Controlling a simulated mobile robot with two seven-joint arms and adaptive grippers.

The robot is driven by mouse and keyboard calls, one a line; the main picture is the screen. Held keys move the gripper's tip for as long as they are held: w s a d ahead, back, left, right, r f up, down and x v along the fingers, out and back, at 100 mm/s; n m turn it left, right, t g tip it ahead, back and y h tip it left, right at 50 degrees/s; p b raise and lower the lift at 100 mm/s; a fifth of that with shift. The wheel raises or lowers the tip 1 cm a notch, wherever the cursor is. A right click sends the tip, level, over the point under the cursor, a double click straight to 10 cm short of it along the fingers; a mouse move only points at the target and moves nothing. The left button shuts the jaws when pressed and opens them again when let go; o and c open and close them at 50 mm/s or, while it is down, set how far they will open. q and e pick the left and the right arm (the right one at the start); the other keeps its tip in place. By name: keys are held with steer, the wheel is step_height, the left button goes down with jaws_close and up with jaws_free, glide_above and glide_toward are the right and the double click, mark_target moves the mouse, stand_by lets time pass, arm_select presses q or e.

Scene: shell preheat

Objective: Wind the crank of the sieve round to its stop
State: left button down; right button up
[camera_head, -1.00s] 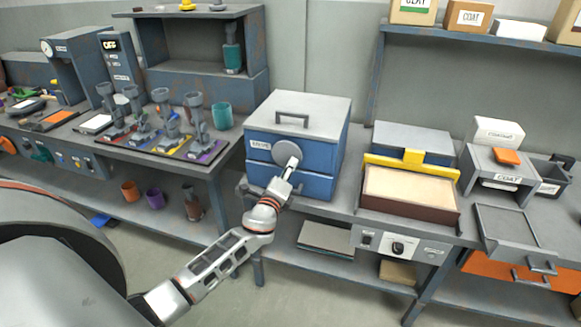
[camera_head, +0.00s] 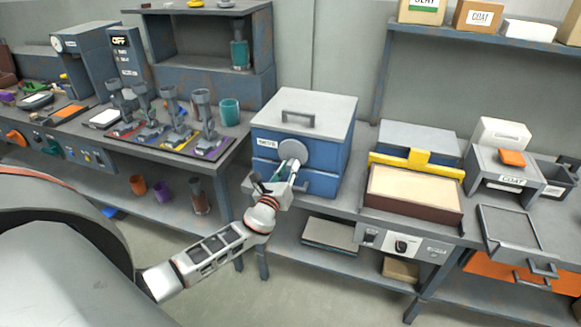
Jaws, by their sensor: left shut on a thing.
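The sieve (camera_head: 325,120) is a blue box with a grey lid and top handle, standing on the bench at the middle of the head view. A round grey crank disc (camera_head: 294,151) is on its front face. My left gripper (camera_head: 287,172) is in front of the lower front, just below the disc, and is shut on the crank's handle. The fingers largely hide the handle, so its exact angle is hard to tell. My right gripper is not in view.
Right of the sieve stands a sand-coloured tray unit (camera_head: 415,190) with a yellow bar. Left, a bench holds several grey stands on coloured pads and a teal cup (camera_head: 230,111). A lower shelf (camera_head: 330,255) runs beneath the sieve's bench.

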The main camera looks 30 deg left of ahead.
arm_select(q)
steer(key=shift+a+m, duration=0.15)
steer(key=shift+m, duration=0.25)
steer(key=c, duration=1.8)
jaws_free()
steer(key=v, duration=1.2)
